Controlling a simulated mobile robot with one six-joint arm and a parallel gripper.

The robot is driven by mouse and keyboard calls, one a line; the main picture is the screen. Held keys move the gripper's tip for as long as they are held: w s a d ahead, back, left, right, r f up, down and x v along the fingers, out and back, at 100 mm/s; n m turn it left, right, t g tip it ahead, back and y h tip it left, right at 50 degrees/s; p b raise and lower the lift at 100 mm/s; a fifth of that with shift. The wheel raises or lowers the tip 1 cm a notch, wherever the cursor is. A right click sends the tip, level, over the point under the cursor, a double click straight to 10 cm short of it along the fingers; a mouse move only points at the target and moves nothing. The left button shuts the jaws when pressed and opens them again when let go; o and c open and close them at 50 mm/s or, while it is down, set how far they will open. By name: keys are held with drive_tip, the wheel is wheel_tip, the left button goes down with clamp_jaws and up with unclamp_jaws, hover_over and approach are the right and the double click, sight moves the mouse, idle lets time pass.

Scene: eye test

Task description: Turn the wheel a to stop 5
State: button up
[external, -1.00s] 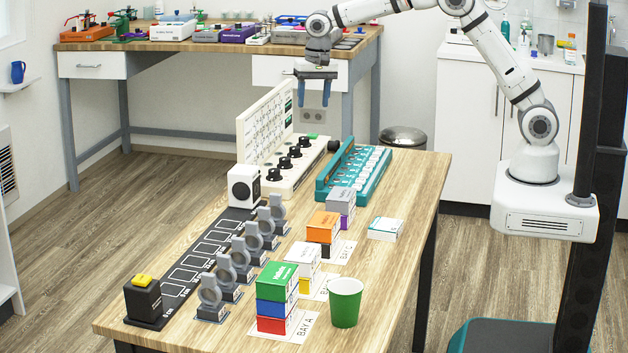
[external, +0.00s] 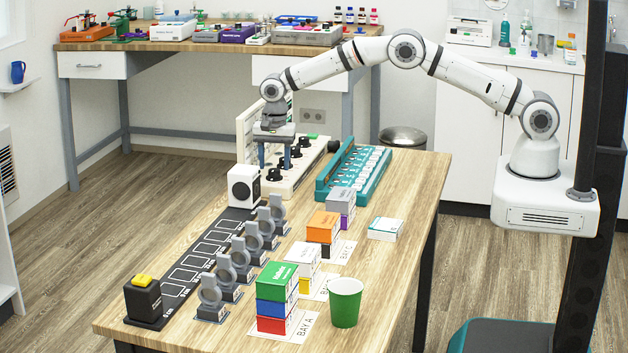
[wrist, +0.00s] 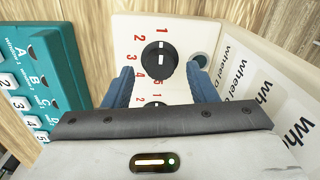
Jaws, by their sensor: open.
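A cream panel (external: 318,152) with a row of black wheels lies at the far end of the wooden table. My open gripper (external: 275,163) points down over the near end of that row. In the wrist view, the end black wheel (wrist: 158,60) shows between and just beyond my blue fingertips (wrist: 160,70), with red stop numbers around it and white marks on its face. I cannot tell its letter or whether the fingers touch it. Another wheel (wrist: 155,104) is mostly hidden by my gripper. A white label board (wrist: 245,75) reads "Wheel D" at the right.
A teal box (external: 355,172) with white number keys stands close right of the panel. A white block with a dark disc (external: 243,186) stands just in front. Grey ring stands (external: 238,260), stacked boxes (external: 277,282) and a green cup (external: 345,302) fill the near table.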

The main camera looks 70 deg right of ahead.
drive_tip(key=shift+f, duration=0.95)
drive_tip(key=shift+c, duration=0.3)
drive_tip(key=c, duration=0.9)
